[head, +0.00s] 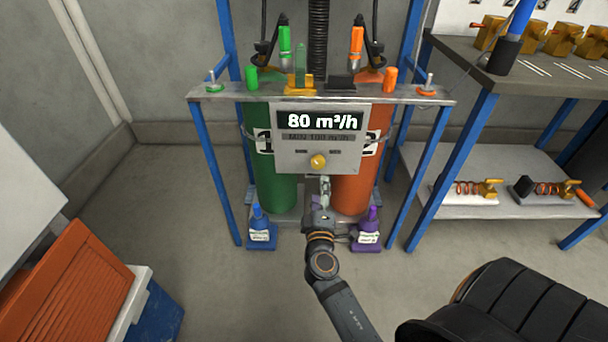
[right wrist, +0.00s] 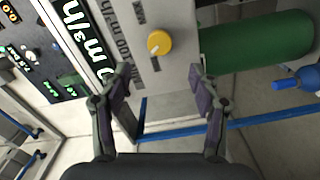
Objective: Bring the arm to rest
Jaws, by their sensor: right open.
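My right gripper (head: 322,190) is in front of the charging station, just below the yellow knob (head: 318,161) on the grey panel (head: 290,152). The panel's display (head: 320,121) reads 80 m³/h. In the right wrist view my right gripper (right wrist: 161,88) is open, with nothing between its fingers. The yellow knob (right wrist: 159,43) shows there beyond the fingertips, apart from them. My left gripper is not in view.
A green cylinder (head: 272,180) and an orange cylinder (head: 357,190) stand behind the panel in a blue frame. A blue bottle (head: 260,232) and a purple bottle (head: 367,232) stand low in front. An orange crate (head: 75,275) is at left, a shelf table (head: 530,85) at right.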

